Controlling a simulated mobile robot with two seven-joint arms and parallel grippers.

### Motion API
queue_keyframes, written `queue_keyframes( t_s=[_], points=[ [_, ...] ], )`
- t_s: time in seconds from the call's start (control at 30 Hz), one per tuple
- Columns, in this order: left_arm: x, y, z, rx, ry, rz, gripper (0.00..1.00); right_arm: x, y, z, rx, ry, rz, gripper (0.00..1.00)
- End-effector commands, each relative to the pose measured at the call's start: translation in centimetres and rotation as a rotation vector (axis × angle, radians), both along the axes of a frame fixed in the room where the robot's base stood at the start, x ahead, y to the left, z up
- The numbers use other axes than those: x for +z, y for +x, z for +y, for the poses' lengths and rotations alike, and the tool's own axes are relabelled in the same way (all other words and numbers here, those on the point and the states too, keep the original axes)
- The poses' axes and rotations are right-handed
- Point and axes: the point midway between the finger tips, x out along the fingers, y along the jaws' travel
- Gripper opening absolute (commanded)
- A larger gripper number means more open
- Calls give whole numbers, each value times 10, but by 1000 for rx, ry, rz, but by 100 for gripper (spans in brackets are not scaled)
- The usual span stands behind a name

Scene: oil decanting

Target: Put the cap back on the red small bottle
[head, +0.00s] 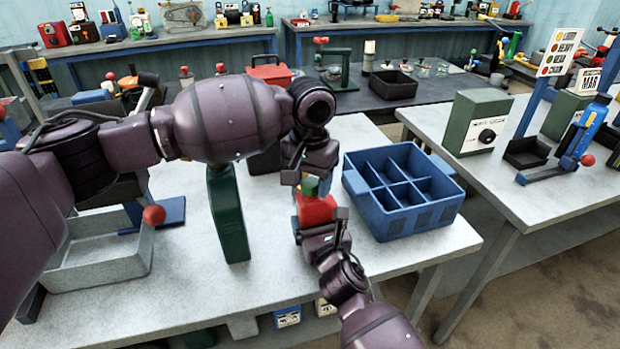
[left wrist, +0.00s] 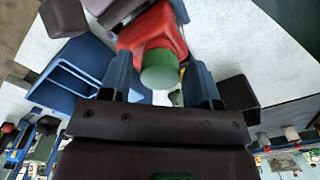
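The red small bottle (head: 316,208) is held above the table, left of the blue crate. A green cap (head: 310,186) sits at its top; it also shows in the left wrist view (left wrist: 160,70), in line with the red body (left wrist: 150,35). Whether it is fully seated I cannot tell. My left gripper (head: 308,180) points down over the bottle. Its blue fingers stand apart on both sides of the cap, with a gap visible on one side. My right gripper (head: 322,228) comes from below and is closed around the bottle's lower part, which it partly hides.
A blue divided crate (head: 440,218) stands close on the right. A tall dark green bottle (head: 229,215) stands to the left. A grey tray (head: 100,262) with a red-knobbed lever is at far left. The table front between them is clear.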

Motion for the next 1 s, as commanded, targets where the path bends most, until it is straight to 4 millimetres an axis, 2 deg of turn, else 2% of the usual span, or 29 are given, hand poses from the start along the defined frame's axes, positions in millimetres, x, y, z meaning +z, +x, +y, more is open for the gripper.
queue_keyframes(
  t_s=[0.03, 0.2, 0.3, 0.57, 0.9, 1.0],
  points=[
    [0, 0, 0, 0, 0, 0, 48, 0, 0, 0, 0, 0, -1, 23],
    [0, 0, 0, 0, 0, 0, 22, 0, 0, 0, 0, 0, -1, 23],
    [0, 0, 0, 0, 0, 0, 10, 0, 0, 0, 0, 0, -1, 23],
    [0, 0, 0, -42, -1, 0, 9, 0, 0, 0, 0, 0, -1, 23],
    [0, 0, 0, -456, 1, 1, 9, 0, 0, 0, 0, 0, -1, 23],
    [0, 0, 0, -455, 1, 1, 9, 0, 0, 0, 0, 0, -1, 23]
  ],
)
